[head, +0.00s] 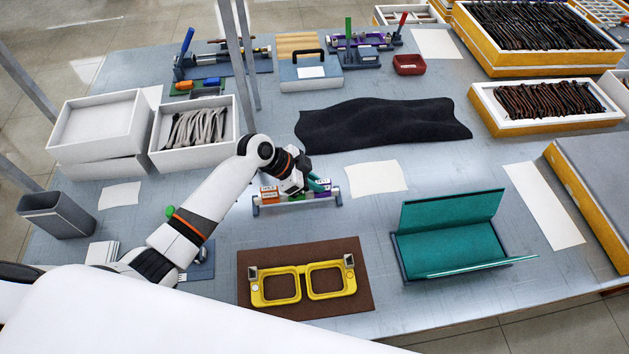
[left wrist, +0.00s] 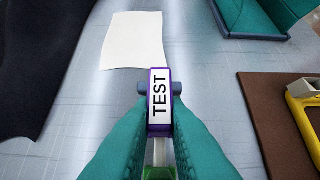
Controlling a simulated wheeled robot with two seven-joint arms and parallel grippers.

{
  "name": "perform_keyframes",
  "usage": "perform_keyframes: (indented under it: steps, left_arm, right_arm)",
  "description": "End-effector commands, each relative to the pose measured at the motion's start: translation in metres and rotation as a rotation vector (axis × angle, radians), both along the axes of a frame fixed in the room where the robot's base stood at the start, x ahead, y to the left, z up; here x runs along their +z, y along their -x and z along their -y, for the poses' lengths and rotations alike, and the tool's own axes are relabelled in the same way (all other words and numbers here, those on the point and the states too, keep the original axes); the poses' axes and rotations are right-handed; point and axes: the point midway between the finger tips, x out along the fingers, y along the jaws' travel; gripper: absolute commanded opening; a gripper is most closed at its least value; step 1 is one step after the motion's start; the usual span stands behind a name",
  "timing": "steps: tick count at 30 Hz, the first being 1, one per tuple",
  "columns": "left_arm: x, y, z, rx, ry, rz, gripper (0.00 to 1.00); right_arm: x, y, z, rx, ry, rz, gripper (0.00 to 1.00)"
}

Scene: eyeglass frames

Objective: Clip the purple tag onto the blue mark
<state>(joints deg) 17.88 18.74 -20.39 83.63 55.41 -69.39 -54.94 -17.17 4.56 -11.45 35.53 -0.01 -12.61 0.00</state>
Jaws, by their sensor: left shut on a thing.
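A purple-edged tag (left wrist: 160,98) with a white face reading TEST sits between the teal fingers of my left gripper (left wrist: 153,132) in the left wrist view. In the head view my left gripper (head: 319,185) is at the small tag rack (head: 256,207), its fingers shut on the purple tag. An orange tag (head: 269,192) stands at the rack's left end. I cannot tell whether the purple tag is clear of the rack. Yellow eyeglass frames (head: 304,294) lie on a brown mat (head: 353,304) nearer me. I cannot make out a blue mark. My right gripper is not in view.
An open teal case (head: 450,250) stands right of the mat. A black cloth (head: 385,125) and a white paper (head: 375,178) lie behind the rack. White boxes (head: 100,125) stand at the left. Bare table separates the rack and mat.

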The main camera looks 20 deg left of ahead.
Motion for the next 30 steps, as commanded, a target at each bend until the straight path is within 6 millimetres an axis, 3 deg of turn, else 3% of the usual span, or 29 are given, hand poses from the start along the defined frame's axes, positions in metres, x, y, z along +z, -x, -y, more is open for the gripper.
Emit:
perform_keyframes:
  steps: [13,14,18,30]
  left_arm:
    - [-0.0040,0.0000,-0.0001,0.000,0.000,0.000,0.00]
    - [-0.0040,0.0000,-0.0001,0.000,0.000,0.000,0.15]
    - [-0.0040,0.0000,-0.0001,0.000,0.000,0.000,0.38]
    - [0.0013,0.0012,-0.0032,0.000,-0.001,0.000,0.39]
  right_arm:
    - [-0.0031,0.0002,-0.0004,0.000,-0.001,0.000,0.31]
    - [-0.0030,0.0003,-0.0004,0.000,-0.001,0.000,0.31]
    - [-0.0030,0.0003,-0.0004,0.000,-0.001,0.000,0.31]
    - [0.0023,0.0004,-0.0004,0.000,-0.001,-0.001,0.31]
